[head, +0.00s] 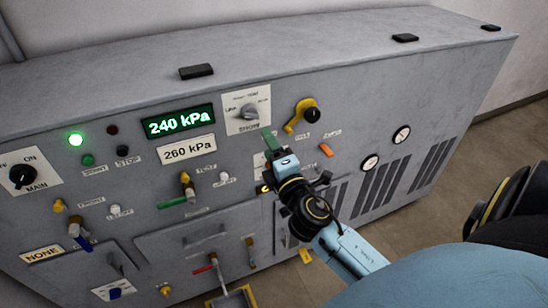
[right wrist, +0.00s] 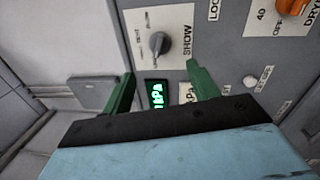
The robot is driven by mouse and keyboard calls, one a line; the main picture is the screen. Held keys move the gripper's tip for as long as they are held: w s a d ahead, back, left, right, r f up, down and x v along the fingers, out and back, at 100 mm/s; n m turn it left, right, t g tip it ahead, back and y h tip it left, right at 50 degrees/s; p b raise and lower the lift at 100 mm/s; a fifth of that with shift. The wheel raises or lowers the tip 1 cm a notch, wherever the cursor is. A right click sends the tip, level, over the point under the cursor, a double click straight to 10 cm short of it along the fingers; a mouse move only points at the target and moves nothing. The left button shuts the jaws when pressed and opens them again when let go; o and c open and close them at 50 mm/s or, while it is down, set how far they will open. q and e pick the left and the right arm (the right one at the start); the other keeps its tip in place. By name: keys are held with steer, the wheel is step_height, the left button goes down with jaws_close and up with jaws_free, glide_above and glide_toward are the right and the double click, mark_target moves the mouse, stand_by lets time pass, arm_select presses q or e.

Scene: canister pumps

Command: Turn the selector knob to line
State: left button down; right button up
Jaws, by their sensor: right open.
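The grey selector knob (head: 249,111) sits on a white plate (head: 236,124) marked "SHOW" on the upper panel. Small position words surround the knob; the head view is too small to tell which one it points at. The knob also shows in the right wrist view (right wrist: 158,43), ahead of the fingertips. My right gripper (head: 271,140) is just below the plate in the head view. Its green fingers (right wrist: 162,75) are spread apart with nothing between them, and they are apart from the knob. My left gripper is not in view.
A green display reading 240 kPa (head: 178,122) and a 260 kPa label (head: 188,149) are left of the plate. A yellow-handled black knob (head: 306,110) is to its right. Several levers and valves project from the lower panel. The top of the cabinet holds black blocks (head: 196,71).

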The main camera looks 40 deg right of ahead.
steer(key=shift+v, duration=1.2)
step_height(320, 180, down, 22)
steer(key=s+a+m+g+y+b, duration=0.1)
steer(key=s+m+g+y, duration=0.15)
steer(key=g, duration=0.35)
steer(key=s+a+f+m+g, duration=0.15)
steer(key=s+f, duration=0.25)
steer(key=f, duration=0.5)
steer(key=s+a+f+m+g, duration=0.1)
steer(key=s+f+m+g, duration=0.25)
steer(key=f, duration=0.45)
steer(key=s+a+f+m+g, duration=0.1)
steer(key=s+f+m+g, duration=0.1)
steer(key=s+f, duration=0.4)
steer(key=s+a+f+m+g+y+b, duration=0.1)
steer(key=s+f, duration=0.5)
steer(key=s, duration=0.7)
steer(key=s+a+f+m+g+y, duration=0.1)
steer(key=s+f+m+g, duration=0.3)
steer(key=s, duration=0.6)
steer(key=shift+s+f+b, duration=0.2)
steer(key=shift+f+b, duration=0.1)
steer(key=shift+f, duration=0.6)
